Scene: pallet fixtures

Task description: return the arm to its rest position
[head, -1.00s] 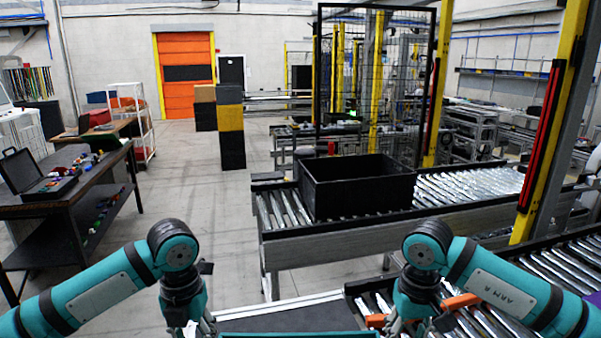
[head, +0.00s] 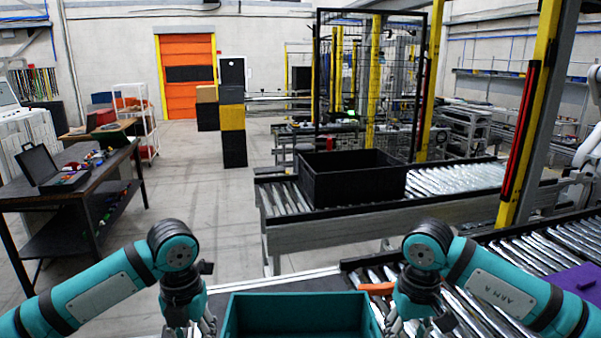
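My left arm comes in from the left and bends downward, with my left gripper (head: 203,328) at the bottom edge, beside the left end of a teal bin. My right arm mirrors it, with my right gripper (head: 400,328) at the bin's right end. The fingers of both grippers are small, dark and partly cut off by the frame, so I cannot tell whether they are open or shut, or whether they touch the bin. The teal bin (head: 298,300) lies between them, its front cut off by the bottom edge.
A roller conveyor (head: 520,262) runs to the right, with an orange item (head: 377,288) and a purple item (head: 578,285) on it. A black crate (head: 350,190) stands on the conveyor behind. A dark workbench (head: 70,190) stands at left. The grey floor (head: 190,200) between is clear.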

